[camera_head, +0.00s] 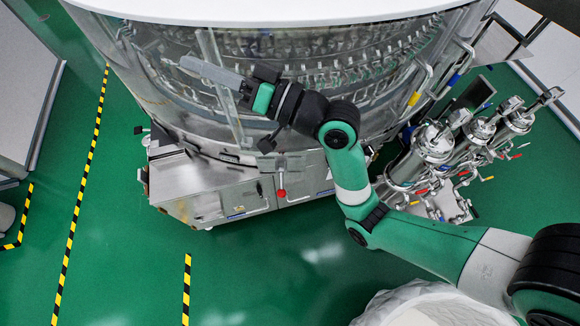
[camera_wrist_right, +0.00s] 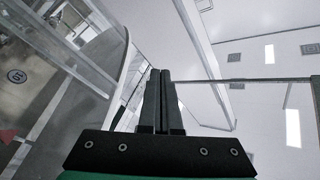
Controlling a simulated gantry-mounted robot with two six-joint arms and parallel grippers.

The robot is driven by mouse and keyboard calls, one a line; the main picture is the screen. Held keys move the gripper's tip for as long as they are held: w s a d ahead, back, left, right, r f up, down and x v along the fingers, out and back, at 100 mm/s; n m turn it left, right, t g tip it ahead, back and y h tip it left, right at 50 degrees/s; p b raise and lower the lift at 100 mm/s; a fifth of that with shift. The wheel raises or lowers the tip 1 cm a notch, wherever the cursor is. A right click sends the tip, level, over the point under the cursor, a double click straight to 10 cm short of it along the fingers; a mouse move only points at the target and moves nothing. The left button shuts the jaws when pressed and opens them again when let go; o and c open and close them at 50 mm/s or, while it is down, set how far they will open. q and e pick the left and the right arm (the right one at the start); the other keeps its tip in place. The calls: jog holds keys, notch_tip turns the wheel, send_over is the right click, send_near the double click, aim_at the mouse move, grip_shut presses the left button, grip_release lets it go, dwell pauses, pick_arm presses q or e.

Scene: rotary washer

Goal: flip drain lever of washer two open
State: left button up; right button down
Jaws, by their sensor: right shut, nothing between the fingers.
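A large round steel washer (camera_head: 160,85) with a white top fills the upper middle of the head view. A lever with a red ball knob (camera_head: 281,191) hangs on the front of its lower steel housing; I cannot tell whether it is the drain lever of washer two. My right gripper (camera_head: 185,64) is shut and empty, in front of the washer's upper wall, above and left of the red knob. Its closed fingers (camera_wrist_right: 160,73) also show in the right wrist view, pointing towards walls and ceiling. My left gripper is out of view.
Steel canisters (camera_head: 436,142) with small coloured handles stand right of the washer. A steel box (camera_head: 200,180) juts out low on the washer's front. A white rounded object (camera_head: 430,305) is at the bottom. Green floor (camera_head: 130,260) with striped tape is clear at left.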

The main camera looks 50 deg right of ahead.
jog(key=s+d+f+m+g+h+b, duration=0.1)
jog(key=s+d+f+m+b, duration=0.25)
jog(key=f, duration=0.95)
jog(key=s+d+f+m+g+h+b, duration=0.1)
jog(key=s+d+f+m+g+b, duration=0.25)
jog(key=f, duration=0.95)
jog(key=s+d+f+m+t+h+b, duration=0.1)
jog(key=s+d+f+m, duration=0.3)
jog(key=f, duration=1)
pick_arm(q)
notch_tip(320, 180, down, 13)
jog(key=b, duration=0.4)
pick_arm(e)
jog(key=s+f+m+h, duration=0.1)
jog(key=s+f+m, duration=0.2)
jog(key=f, duration=0.3)
jog(key=s+d+f+m+g+h, duration=0.1)
jog(key=s+f+m, duration=0.3)
jog(key=s+f, duration=0.1)
jog(key=shift+d+f, duration=0.15)
jog(key=shift+f, duration=0.65)
jog(key=shift+g, duration=0.25)
